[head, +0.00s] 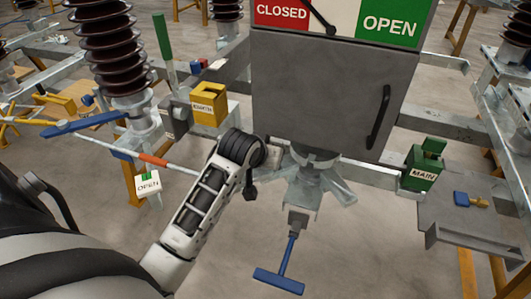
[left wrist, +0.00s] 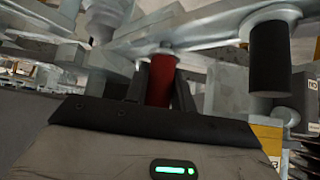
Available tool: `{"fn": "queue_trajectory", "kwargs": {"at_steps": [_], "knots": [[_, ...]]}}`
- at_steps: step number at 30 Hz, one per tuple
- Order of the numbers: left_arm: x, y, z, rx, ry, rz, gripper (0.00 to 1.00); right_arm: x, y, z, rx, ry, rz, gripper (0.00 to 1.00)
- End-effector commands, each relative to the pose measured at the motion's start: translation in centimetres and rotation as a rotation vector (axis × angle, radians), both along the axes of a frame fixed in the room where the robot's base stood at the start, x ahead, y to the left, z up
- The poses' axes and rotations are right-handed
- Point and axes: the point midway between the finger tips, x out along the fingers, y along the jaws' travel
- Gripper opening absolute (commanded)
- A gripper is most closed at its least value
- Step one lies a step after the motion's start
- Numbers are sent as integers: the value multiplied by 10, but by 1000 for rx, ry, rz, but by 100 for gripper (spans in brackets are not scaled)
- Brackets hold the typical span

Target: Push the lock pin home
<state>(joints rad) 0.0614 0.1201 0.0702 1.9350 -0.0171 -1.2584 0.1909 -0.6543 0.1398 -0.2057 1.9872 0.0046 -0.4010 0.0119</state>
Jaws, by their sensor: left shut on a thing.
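In the left wrist view, a red cylindrical grip (left wrist: 160,80), which looks like the lock pin's handle, stands between the two dark fingers of my left gripper (left wrist: 160,92). The gripper is shut on it. The grip's top meets a pale metal bracket (left wrist: 200,35); how deep the pin sits cannot be told. In the head view my left arm reaches to the frame just left of the grey cabinet's lower corner. There the wrist hides the fingers and the pin. My right gripper is in neither view.
A grey cabinet (head: 325,95) with a CLOSED/OPEN sign (head: 345,18) stands ahead. A yellow lock box (head: 208,103) is left, a green MAIN box (head: 424,165) right. A blue T-handle (head: 280,280) hangs below. A black cylinder (left wrist: 270,65) hangs beside the gripper in the left wrist view.

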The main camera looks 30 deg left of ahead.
Motion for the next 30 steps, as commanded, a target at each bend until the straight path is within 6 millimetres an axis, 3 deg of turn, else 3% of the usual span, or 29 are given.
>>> {"fn": "queue_trajectory", "kwargs": {"at_steps": [15,16,18,30], "knots": [[0,0,-13,0,-1,0,0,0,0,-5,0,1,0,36],[0,0,-13,0,-1,0,30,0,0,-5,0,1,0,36],[0,0,-12,0,-1,0,50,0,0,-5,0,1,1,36],[0,0,-13,0,0,0,50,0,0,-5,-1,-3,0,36]]}}
